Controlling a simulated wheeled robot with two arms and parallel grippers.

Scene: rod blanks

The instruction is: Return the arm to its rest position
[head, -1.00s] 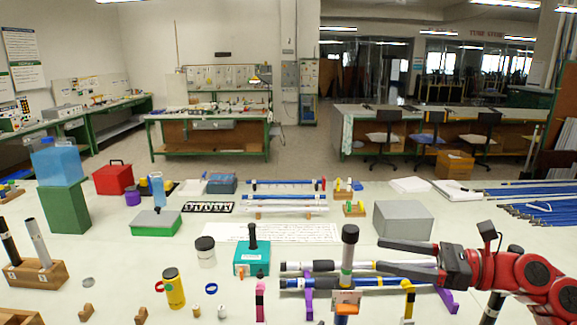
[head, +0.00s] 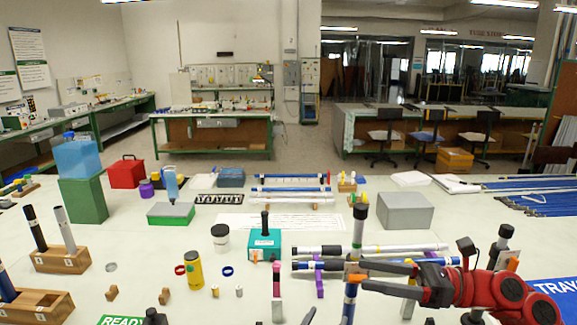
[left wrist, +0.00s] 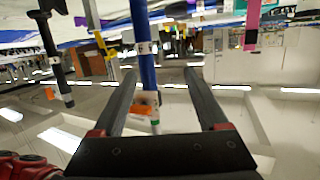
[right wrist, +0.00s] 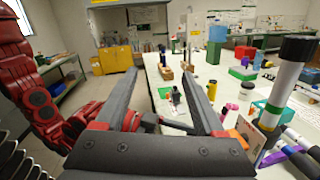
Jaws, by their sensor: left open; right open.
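My right gripper (head: 366,278) comes in from the right in the head view, open, its fingers pointing left beside the upright rod (head: 358,229) with black cap and green band. In the right wrist view this gripper (right wrist: 161,77) is open with nothing between its fingers; the rod (right wrist: 286,85) stands outside its right finger. I cannot make out my left gripper in the head view. In the left wrist view, an upside-down picture, the left gripper (left wrist: 160,72) is open. A blue rod (left wrist: 147,70) with an orange tag shows between its fingers; whether they touch it is unclear.
Lying rods (head: 390,248) rest on coloured holders behind the gripper. A yellow bottle (head: 194,271) and teal block (head: 264,245) stand to the left. The blue tray mat (head: 560,292) is at lower right.

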